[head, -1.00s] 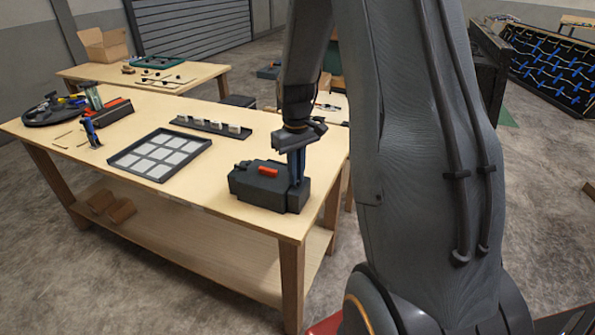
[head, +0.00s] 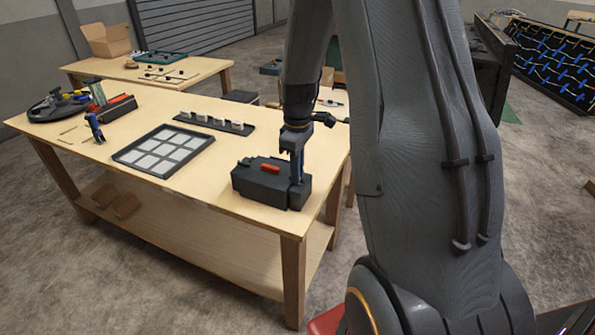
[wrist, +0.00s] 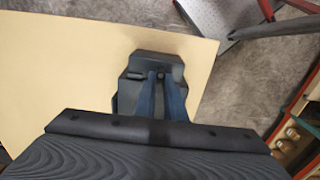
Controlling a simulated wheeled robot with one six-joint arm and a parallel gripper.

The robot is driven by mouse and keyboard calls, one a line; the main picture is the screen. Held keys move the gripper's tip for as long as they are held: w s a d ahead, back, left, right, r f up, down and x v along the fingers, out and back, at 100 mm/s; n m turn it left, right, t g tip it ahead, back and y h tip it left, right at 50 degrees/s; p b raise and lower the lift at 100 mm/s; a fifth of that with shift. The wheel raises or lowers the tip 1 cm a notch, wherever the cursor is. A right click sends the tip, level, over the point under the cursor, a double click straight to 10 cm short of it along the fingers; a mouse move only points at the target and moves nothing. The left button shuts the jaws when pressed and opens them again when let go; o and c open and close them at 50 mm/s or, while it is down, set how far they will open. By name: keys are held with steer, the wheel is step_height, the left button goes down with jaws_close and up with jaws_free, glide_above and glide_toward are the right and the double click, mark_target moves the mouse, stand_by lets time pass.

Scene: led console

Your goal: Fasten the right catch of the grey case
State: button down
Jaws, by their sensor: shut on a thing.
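The grey case (head: 258,186) lies near the front right corner of the workbench, with a red part (head: 271,168) on its top. My gripper (head: 296,178) points down at the right end of the case, with its blue fingers close together. In the wrist view the fingers (wrist: 160,76) reach onto the case (wrist: 147,61) and stand close to a small dark part between their tips. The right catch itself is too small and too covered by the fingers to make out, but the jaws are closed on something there. The left catch cannot be made out.
A tray with pale squares (head: 163,148) lies left of the case, and a dark strip with white blocks (head: 213,121) lies behind. Tools and a dark round tray (head: 58,107) are at the far left. The bench's front edge (head: 214,209) is close to the case.

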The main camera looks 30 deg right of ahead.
stand_by(0.3)
steer(key=c, duration=1.8)
jaws_free()
steer(key=shift+r, duration=0.15)
steer(key=shift+d+r+b, duration=0.1)
steer(key=shift+r+b, duration=1.05)
steer(key=shift+r, duration=2.65)
steer(key=s+a+f+m+b, duration=0.1)
steer(key=s+a+m, duration=0.1)
steer(key=s+a, duration=0.2)
steer(key=s+a+f+m+t, duration=0.1)
steer(key=s+a+f+m, duration=0.1)
steer(key=s+a, duration=0.3)
steer(key=s+a+f+m+b, duration=0.1)
steer(key=s+a+f+m, duration=0.1)
steer(key=s+a, duration=0.3)
steer(key=shift+s+f+m+b, duration=0.2)
steer(key=shift+s+m+b, duration=0.15)
steer(key=shift+s+m, duration=0.5)
